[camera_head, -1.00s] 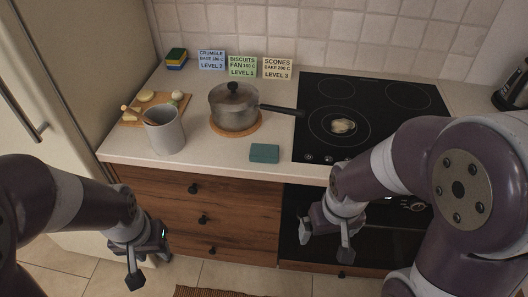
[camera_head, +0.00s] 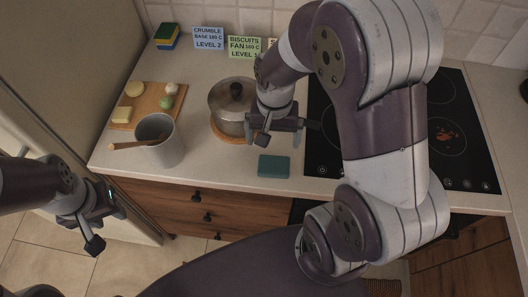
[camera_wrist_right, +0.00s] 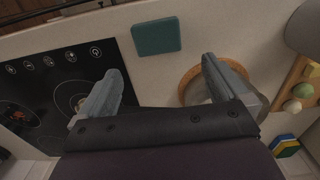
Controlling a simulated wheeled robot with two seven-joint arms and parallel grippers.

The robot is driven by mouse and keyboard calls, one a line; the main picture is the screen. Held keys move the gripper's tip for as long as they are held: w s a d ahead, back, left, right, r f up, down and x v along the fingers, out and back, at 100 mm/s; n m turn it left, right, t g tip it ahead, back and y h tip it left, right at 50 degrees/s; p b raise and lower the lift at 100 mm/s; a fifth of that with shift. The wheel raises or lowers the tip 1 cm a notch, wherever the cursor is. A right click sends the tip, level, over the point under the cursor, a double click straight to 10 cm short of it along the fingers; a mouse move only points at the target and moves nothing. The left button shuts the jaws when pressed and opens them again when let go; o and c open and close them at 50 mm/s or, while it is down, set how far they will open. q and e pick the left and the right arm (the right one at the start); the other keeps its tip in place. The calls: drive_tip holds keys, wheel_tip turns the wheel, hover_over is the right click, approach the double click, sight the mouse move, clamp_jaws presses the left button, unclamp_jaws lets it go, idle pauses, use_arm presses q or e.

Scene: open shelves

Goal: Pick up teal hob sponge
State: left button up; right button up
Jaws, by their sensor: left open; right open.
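The teal sponge (camera_head: 274,166) lies flat on the pale counter, left of the black hob and near the front edge. It also shows whole at the top middle of the right wrist view (camera_wrist_right: 156,37). My right gripper (camera_head: 274,134) is open and empty above the counter, just behind the sponge in the head view and in front of the pot. In the right wrist view its fingers (camera_wrist_right: 164,75) are spread apart, with the sponge beyond their tips and not touching.
A lidded pot (camera_head: 232,97) on a round wooden trivet stands close behind my right gripper. A grey crock (camera_head: 160,143) and a wooden board (camera_head: 147,103) with food are at left. The hob (camera_head: 322,150) is partly hidden by my right arm. Cards and a stacked sponge set (camera_head: 166,36) stand behind.

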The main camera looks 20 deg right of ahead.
sight(274, 164)
drive_tip(key=f, duration=0.1)
drive_tip(key=s+f, duration=0.1)
drive_tip(key=f, duration=0.1)
drive_tip(key=shift+s+a+f, duration=0.1)
drive_tip(key=shift+s+f, duration=0.15)
drive_tip(key=shift+s, duration=0.15)
drive_tip(key=f, duration=0.1)
drive_tip(key=w+f, duration=0.1)
drive_tip(key=f, duration=0.2)
drive_tip(key=shift+w+d+p, duration=0.2)
drive_tip(key=shift+w+p, duration=0.1)
drive_tip(key=shift+p, duration=0.05)
wheel_tip(274, 164, down, 3)
drive_tip(key=shift+s+r, duration=0.1)
drive_tip(key=shift+s, duration=0.05)
drive_tip(key=shift+s+f, duration=0.1)
drive_tip(key=shift+f, duration=0.3)
drive_tip(key=shift+d+f, duration=0.1)
drive_tip(key=shift+f, duration=0.05)
drive_tip(key=c, duration=0.7)
use_arm(q)
drive_tip(key=shift+s+r, duration=0.35)
drive_tip(key=shift+r, duration=0.35)
use_arm(e)
drive_tip(key=shift+c, duration=0.2)
